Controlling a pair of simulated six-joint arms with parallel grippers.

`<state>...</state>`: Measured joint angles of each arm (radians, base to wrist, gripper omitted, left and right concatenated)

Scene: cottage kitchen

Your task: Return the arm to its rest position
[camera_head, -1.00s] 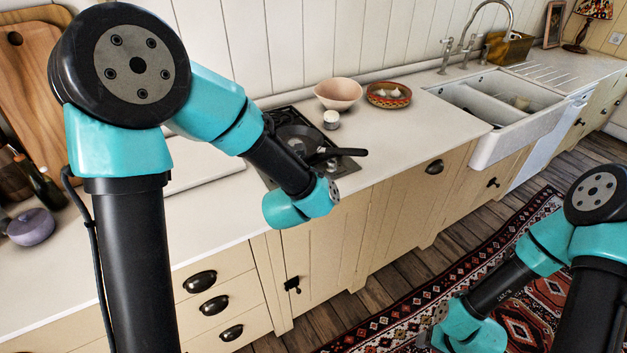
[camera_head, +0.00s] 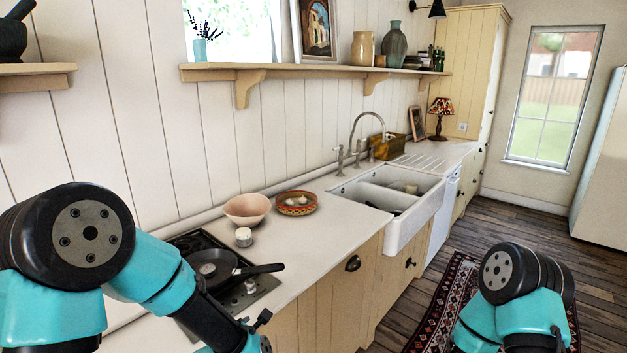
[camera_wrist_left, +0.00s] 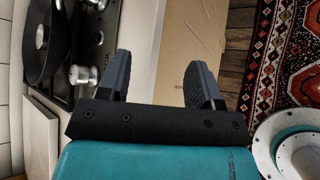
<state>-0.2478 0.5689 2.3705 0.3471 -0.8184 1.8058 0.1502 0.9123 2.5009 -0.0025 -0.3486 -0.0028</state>
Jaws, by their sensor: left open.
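My left gripper (camera_wrist_left: 158,60) is open in the left wrist view, its two dark fingers apart with nothing between them. It hangs beside the counter front, with the hob on one side and the floor on the other. In the head view my left arm comes in at the lower left and its wrist runs off the bottom edge in front of the hob, so the jaws cannot be made out clearly there. My right arm shows at the lower right of the head view, above the rug; its gripper is out of frame.
A frying pan (camera_head: 213,268) sits on the hob (camera_head: 262,284), its handle pointing right. A pink bowl (camera_head: 247,210), a patterned bowl (camera_head: 296,204) and a small white jar (camera_head: 243,238) stand behind. The sink (camera_head: 402,232) is farther right. A patterned rug (camera_head: 447,300) covers part of the floor.

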